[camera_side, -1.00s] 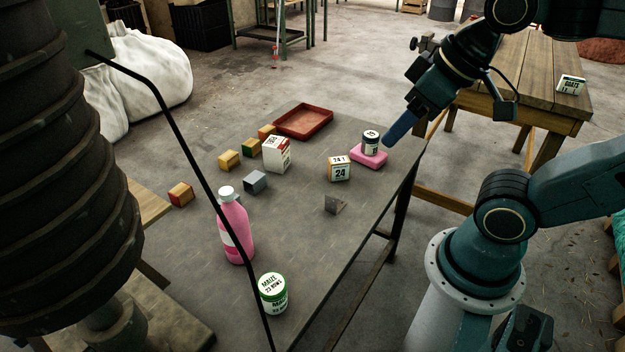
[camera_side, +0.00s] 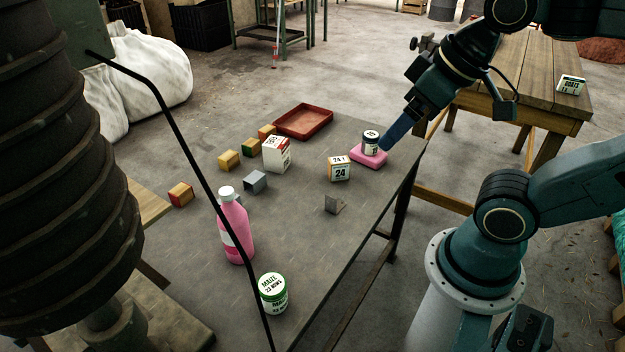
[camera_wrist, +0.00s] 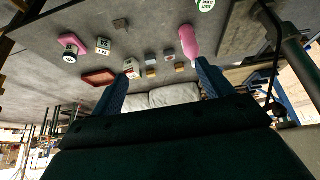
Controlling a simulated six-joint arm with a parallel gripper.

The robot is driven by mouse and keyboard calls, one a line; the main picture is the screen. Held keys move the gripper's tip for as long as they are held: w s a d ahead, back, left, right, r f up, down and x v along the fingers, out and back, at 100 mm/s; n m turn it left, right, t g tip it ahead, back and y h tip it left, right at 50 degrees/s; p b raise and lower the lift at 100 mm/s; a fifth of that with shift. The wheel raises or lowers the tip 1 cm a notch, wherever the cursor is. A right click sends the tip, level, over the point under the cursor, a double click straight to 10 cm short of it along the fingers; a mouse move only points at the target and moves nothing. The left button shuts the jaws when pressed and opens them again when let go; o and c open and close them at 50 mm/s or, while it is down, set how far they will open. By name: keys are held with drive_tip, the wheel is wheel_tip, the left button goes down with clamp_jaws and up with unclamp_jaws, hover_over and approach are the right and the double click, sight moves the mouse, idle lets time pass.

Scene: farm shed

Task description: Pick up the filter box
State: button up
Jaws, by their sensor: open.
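No label legible as "filter" shows, so I cannot tell which box is the filter box. A white box with red marks (camera_side: 277,155) stands upright mid-table; it shows in the wrist view (camera_wrist: 131,68). A smaller white-and-orange box marked 24 (camera_side: 339,169) stands nearer the right edge; it also shows in the wrist view (camera_wrist: 103,46). My gripper (camera_side: 388,144) is at the table's right side, beside the dark jar in the side view, apart from both boxes. In the wrist view its blue fingers (camera_wrist: 160,86) are spread with nothing between them.
A dark jar (camera_side: 370,141) sits on a pink block (camera_side: 368,156). A red tray (camera_side: 303,121), several coloured cubes (camera_side: 229,160), a grey cube (camera_side: 255,181), a grey wedge (camera_side: 334,204), a pink bottle (camera_side: 235,228) and a green-lidded jar (camera_side: 273,294) share the table.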

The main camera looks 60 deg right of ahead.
drive_tip(key=shift+o, duration=0.5)
drive_tip(key=n+g+y, duration=0.1)
drive_tip(key=n, duration=0.2)
hover_over(277, 142)
drive_tip(key=s+d, duration=0.1)
drive_tip(key=s, duration=0.3)
wheel_tip(277, 142, down, 22)
drive_tip(key=shift+f, duration=0.15)
drive_tip(key=shift+x, duration=4.2)
